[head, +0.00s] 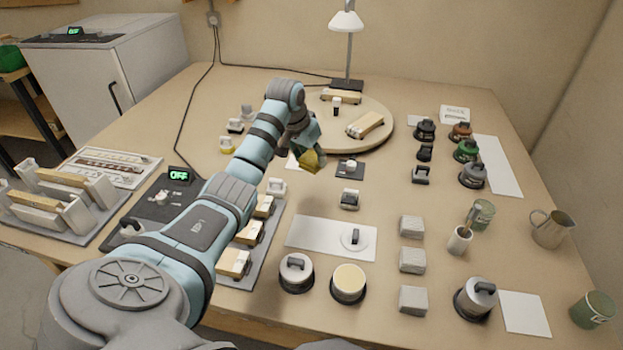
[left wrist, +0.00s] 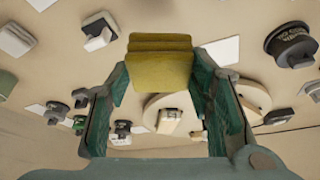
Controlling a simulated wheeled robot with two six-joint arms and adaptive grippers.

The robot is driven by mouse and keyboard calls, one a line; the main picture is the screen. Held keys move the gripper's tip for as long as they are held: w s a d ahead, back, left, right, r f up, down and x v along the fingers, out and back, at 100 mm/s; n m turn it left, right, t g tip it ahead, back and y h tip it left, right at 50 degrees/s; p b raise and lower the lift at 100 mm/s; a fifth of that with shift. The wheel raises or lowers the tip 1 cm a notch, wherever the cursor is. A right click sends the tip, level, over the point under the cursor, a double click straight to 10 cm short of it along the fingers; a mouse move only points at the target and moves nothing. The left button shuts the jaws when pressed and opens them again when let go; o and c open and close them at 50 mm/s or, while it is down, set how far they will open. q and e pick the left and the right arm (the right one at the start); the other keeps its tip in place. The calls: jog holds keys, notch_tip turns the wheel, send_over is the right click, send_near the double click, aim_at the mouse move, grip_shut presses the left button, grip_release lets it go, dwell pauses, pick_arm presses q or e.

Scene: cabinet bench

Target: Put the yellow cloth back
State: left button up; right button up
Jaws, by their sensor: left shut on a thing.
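The yellow cloth (head: 314,162) is a small folded block. It is held above the bench, near the front left of the round wooden board (head: 377,140). My left gripper (head: 308,146) is shut on it. In the left wrist view the layered yellow cloth (left wrist: 160,66) sits between the two green fingers of my left gripper (left wrist: 159,88). A small white patch (head: 294,161) on the bench shows just left of the cloth, partly hidden by the gripper. My right gripper is not in view.
A dark square pad with a small item (head: 350,168) lies right of the cloth. A white mat (head: 315,238) lies nearer the front. Several grey blocks (head: 412,260) stand to its right. Lidded jars (head: 466,151) stand at the right back. A lamp (head: 347,55) stands behind the board.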

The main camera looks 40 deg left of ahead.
pick_arm(q)
notch_tip(320, 180, down, 12)
jog(key=b, duration=0.3)
jog(key=shift+w+f, duration=0.1)
jog(key=shift+f, duration=0.15)
jog(key=o, duration=1.4)
jog(key=shift+o, duration=0.2)
jog(key=shift+r, duration=0.25)
jog(key=p+v, duration=0.4)
jog(key=v, duration=0.7)
jog(key=shift+r, duration=0.35)
